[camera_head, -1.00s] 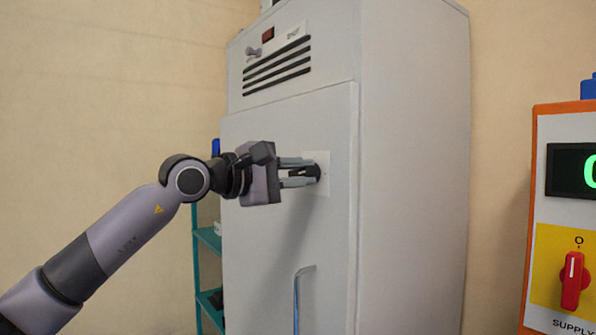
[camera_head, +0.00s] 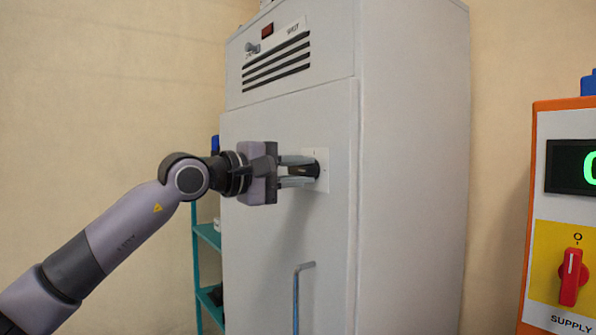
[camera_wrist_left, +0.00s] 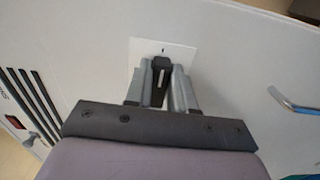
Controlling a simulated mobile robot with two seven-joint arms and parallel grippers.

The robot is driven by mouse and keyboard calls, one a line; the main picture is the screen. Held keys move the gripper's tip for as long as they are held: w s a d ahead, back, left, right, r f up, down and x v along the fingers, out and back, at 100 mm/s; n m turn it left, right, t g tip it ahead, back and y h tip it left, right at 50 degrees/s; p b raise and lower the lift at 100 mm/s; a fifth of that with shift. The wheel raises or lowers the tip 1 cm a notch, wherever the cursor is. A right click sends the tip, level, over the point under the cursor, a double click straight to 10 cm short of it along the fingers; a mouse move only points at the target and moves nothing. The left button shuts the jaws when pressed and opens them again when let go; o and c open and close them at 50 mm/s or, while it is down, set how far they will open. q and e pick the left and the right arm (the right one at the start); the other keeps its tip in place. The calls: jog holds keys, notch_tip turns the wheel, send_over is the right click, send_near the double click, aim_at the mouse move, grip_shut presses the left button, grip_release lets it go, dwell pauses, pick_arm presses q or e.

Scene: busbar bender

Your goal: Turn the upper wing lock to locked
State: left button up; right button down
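The upper wing lock (camera_head: 316,169) is a black knob on a pale plate (camera_head: 325,184), on the grey cabinet door. In the left wrist view the lock (camera_wrist_left: 161,74) is a dark wing with a light line on it, between the two grey fingers. My left gripper (camera_head: 301,170) is at the lock with one finger on each side of the wing, and it looks closed on it. The fingers hide part of the lock in the head view. My right gripper is in neither view.
A metal handle (camera_head: 304,268) sticks out lower on the cabinet door. Vent slots (camera_head: 276,63) and a small switch are above the door. An orange-edged panel with a red SUPPLY switch (camera_head: 571,277) stands at right. A teal shelf (camera_head: 209,236) is behind at left.

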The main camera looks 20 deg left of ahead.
pick_arm(q)
jog(key=o, duration=0.3)
jog(key=shift+s, duration=0.1)
jog(key=b+v, duration=0.2)
jog(key=v, duration=0.5)
dwell(0.3)
